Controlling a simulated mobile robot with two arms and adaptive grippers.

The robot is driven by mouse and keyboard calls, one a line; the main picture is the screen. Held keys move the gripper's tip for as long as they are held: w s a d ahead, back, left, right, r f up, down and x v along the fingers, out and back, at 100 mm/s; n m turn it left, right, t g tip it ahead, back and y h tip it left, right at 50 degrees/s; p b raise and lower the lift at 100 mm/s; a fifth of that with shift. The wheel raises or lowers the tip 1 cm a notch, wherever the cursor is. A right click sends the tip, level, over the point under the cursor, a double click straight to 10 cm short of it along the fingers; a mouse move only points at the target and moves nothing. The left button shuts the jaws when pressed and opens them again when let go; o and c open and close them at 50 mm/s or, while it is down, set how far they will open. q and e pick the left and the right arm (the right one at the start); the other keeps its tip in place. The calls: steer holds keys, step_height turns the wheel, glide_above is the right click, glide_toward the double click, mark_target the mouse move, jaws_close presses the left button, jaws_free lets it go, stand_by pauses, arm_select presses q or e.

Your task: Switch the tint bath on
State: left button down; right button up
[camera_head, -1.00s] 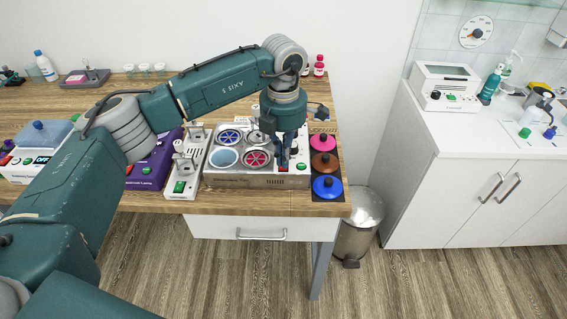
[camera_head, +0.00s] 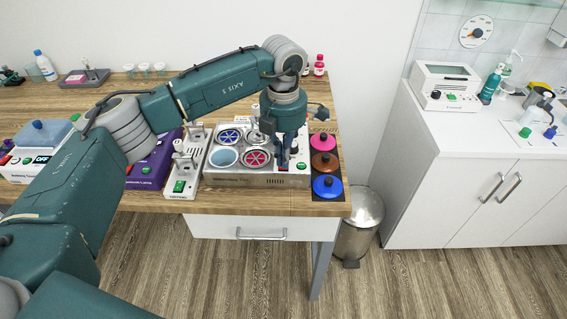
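The tint bath (camera_head: 234,181) is a low metallic box near the front edge of the wooden table. Several round wells are in its top, some with red or blue wheel-like holders. A green switch (camera_head: 301,166) sits at its front right corner. My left gripper (camera_head: 283,164) points down over the right end of the bath, just left of the green switch. Its fingers are small and dark here, and I cannot tell whether they are apart or whether they touch the panel. The gripper hides part of the panel. My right gripper is not in view.
Pink, brown and blue lids (camera_head: 327,187) lie right of the bath. A white device with a green switch (camera_head: 179,186) stands close on its left, then a purple box (camera_head: 150,172). A metal bin (camera_head: 358,228) stands beside the table. My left arm spans the table's left side.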

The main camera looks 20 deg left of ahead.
mark_target(284, 172)
arm_select(q)
steer(key=shift+f+b, duration=0.65)
steer(key=shift+f, duration=0.25)
steer(key=shift+r, duration=0.1)
stand_by(0.3)
step_height(284, 172, up, 7)
steer(key=p, duration=0.3)
steer(key=shift+p, duration=0.35)
stand_by(0.5)
